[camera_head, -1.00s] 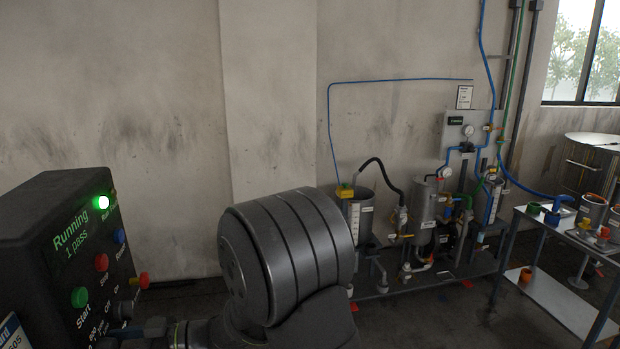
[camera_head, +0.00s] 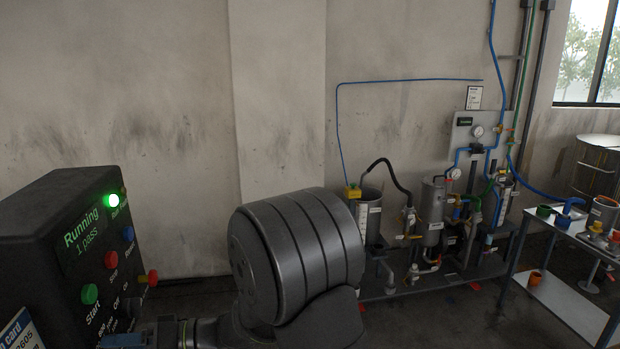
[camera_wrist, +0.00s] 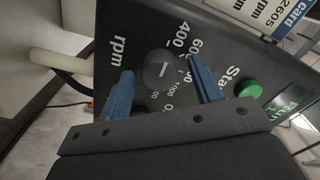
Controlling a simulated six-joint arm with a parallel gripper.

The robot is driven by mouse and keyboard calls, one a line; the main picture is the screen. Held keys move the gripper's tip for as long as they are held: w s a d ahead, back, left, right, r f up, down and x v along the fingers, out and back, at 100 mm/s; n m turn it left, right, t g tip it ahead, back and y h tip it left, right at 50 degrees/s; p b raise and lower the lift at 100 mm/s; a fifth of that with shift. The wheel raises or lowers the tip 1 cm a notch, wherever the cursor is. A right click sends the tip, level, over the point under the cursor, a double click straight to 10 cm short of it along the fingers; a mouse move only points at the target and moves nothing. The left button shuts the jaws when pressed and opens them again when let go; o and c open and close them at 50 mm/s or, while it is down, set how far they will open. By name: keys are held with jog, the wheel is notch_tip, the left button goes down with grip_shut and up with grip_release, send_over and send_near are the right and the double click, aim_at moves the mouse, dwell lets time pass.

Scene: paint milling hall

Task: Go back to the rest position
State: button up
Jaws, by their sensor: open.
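My gripper (camera_wrist: 162,92) is in the wrist view, its two blue fingers apart and nothing held between them. The fingers point at the black control box, with the round rpm dial (camera_wrist: 160,71) seen between them. I cannot tell whether they touch it. The green Start button (camera_wrist: 249,88) is to the right of the fingers. In the head view, the control box (camera_head: 50,215) stands at the left with its green lamp (camera_head: 113,200) lit and its display (camera_head: 84,236) reading "Running 1 pass". Part of the gripper (camera_head: 130,338) shows at the bottom edge beside the box.
A red knob (camera_head: 152,277) sticks out from the box's right side. At the back, a rig of vessels and hoses (camera_head: 432,225) stands against the wall. A metal cart (camera_head: 565,292) with small containers is at the right. Dark floor lies between my arm and the cart.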

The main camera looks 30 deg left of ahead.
jog(key=shift+m, duration=1.7)
jog(key=n, duration=1)
